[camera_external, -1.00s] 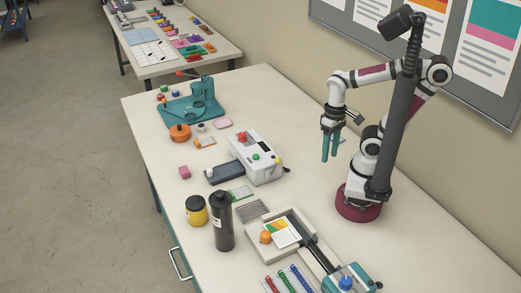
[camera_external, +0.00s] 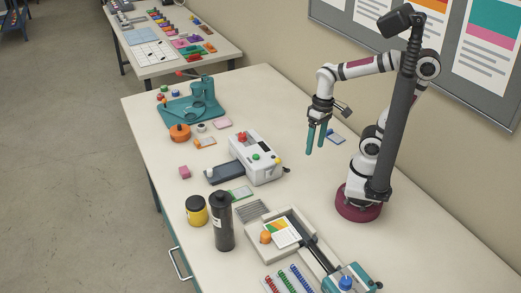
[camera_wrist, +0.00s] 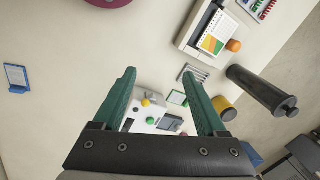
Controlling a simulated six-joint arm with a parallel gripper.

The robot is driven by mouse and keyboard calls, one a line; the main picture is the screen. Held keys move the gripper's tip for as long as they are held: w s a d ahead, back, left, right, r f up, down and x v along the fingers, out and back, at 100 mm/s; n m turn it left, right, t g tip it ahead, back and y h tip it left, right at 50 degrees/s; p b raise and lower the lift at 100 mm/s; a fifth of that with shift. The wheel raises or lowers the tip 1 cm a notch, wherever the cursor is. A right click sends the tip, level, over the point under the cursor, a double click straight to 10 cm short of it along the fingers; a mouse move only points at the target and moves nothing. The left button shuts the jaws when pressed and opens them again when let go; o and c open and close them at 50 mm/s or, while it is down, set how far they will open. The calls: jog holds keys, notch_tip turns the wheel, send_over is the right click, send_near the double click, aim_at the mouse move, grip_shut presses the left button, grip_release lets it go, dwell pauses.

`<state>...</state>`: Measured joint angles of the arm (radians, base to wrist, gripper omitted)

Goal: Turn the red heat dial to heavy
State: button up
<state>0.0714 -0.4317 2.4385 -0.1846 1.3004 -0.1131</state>
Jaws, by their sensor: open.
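The white laminator (camera_external: 262,165) stands mid-table in the external view, with the red heat dial (camera_external: 242,138) on its top at the far left end. A green knob (camera_external: 256,157) and a yellow knob (camera_external: 279,160) are also on it. My gripper (camera_external: 316,148) is open and empty, pointing down in the air to the right of the laminator, apart from it. In the wrist view the green fingers (camera_wrist: 158,73) are spread, and part of the laminator (camera_wrist: 140,126) shows between them. The red dial does not show there; the dial's setting is too small to read.
A black bottle (camera_external: 222,222) and a yellow jar (camera_external: 196,210) stand in front of the laminator. A grey tray with a card (camera_external: 306,256) lies nearer the camera. A teal press (camera_external: 195,104) and an orange round item (camera_external: 180,132) are beyond. Table right of the laminator is mostly clear.

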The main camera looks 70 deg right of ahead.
jog(key=w+d+r+n+t, duration=0.1)
jog(key=w+d, duration=0.3)
jog(key=w, duration=0.4)
jog(key=w+d+n+t, duration=0.15)
jog(key=w+d, duration=0.25)
jog(key=w, duration=0.4)
jog(key=n+t+h, duration=0.1)
jog(key=n+h, duration=0.1)
send_near(243, 134)
jog(key=x, duration=0.8)
jog(key=shift+w+f, duration=0.2)
jog(key=shift+f, duration=0.4)
grip_shut()
